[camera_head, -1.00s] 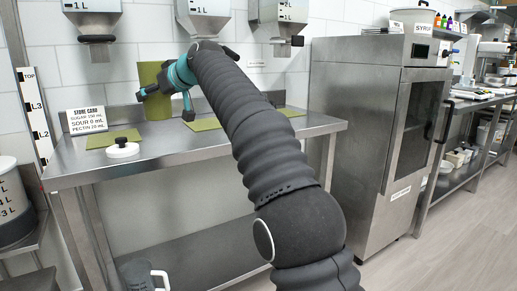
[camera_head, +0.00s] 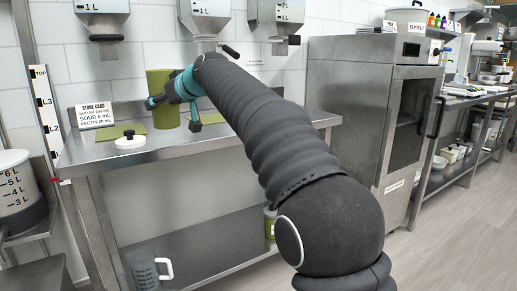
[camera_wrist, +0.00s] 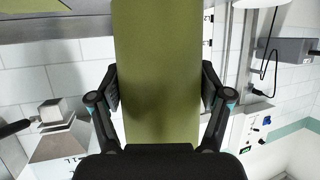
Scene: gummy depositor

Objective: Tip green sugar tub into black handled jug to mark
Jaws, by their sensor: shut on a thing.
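A tall olive-green tub (camera_head: 162,98) is upright at the bench top. My gripper (camera_head: 172,112) is shut around it from the right. In the wrist view, the green tub (camera_wrist: 158,60) sits between both fingers and fills the middle. I cannot tell whether its base touches the bench, and its contents are hidden.
The steel bench (camera_head: 190,146) holds a white lid (camera_head: 130,140) with a black knob, a green mat (camera_head: 120,131) and a store card (camera_head: 91,115). Dispensers (camera_head: 103,15) hang above. Another green container (camera_head: 270,222) is on the lower shelf. A steel cabinet (camera_head: 350,100) stands right.

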